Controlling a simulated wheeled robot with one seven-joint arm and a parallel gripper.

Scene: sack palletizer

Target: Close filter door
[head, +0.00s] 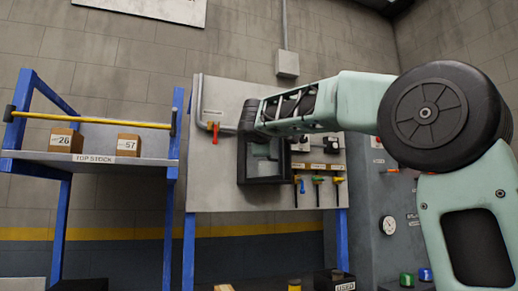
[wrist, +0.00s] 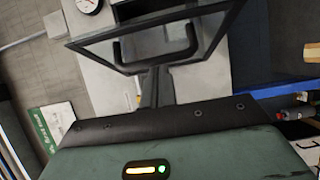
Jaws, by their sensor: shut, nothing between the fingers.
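The filter door is a dark-framed, glass-like pane (head: 263,168) on the grey panel in the head view, partly covered by my arm. In the wrist view its black frame (wrist: 98,56) spans the top, seen at a steep slant, with a black U-shaped handle (wrist: 178,56) inside the frame. My gripper (wrist: 155,80) is shut and empty, its dark fingers at the frame's near edge. I cannot tell whether they touch it. In the head view the fingertips cannot be made out. How far the door stands open is unclear.
A blue shelf (head: 95,158) with two boxes is at left. A grey cabinet with a gauge (head: 388,225) is at right.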

